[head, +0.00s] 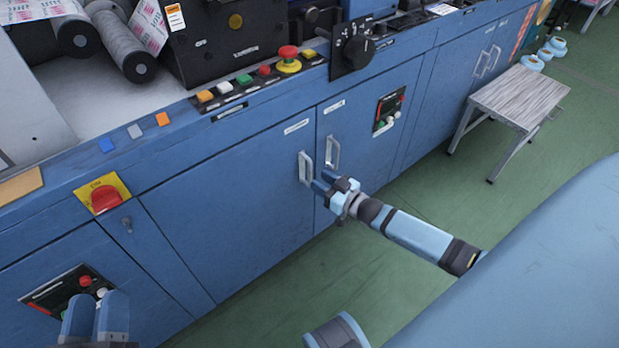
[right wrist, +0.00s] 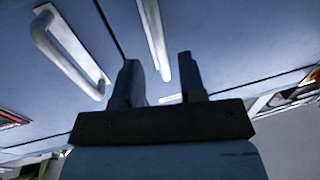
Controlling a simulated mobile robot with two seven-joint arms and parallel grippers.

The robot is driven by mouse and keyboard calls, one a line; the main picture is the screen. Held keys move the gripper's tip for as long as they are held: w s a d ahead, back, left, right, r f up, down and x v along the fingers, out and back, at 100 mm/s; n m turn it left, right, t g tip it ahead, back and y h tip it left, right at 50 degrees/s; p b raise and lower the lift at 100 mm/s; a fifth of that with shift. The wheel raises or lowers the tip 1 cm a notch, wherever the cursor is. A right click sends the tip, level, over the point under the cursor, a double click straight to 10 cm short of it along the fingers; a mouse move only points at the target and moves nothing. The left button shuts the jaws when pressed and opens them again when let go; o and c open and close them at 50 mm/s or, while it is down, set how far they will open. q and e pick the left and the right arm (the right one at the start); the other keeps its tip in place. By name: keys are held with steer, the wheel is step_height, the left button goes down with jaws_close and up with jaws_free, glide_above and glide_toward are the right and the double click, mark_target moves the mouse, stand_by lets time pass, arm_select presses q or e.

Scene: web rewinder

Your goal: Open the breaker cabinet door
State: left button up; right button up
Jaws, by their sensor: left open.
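Two blue cabinet doors meet in the middle of the head view, both shut: the left door (head: 235,200) and the right door (head: 365,145). Each carries a pale bar handle near the shared seam, the left door's handle (head: 302,167) and the right door's handle (head: 332,152). My right gripper (head: 322,183) is open just in front of the left door's handle. In the right wrist view its fingers (right wrist: 160,82) stand apart with one handle (right wrist: 153,35) showing between them; contact cannot be told. My left gripper (head: 96,308) is open and empty at lower left.
A red emergency button on a yellow plate (head: 104,194) and a row of coloured buttons (head: 245,82) line the machine's top edge. A black rotary switch (head: 355,50) sits above the right door. A small stool (head: 520,95) stands at right. Green floor before the doors is clear.

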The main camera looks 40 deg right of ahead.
mark_target(310, 175)
steer(key=shift+b+x, duration=0.5)
steer(key=shift+x, duration=1.85)
jaws_close()
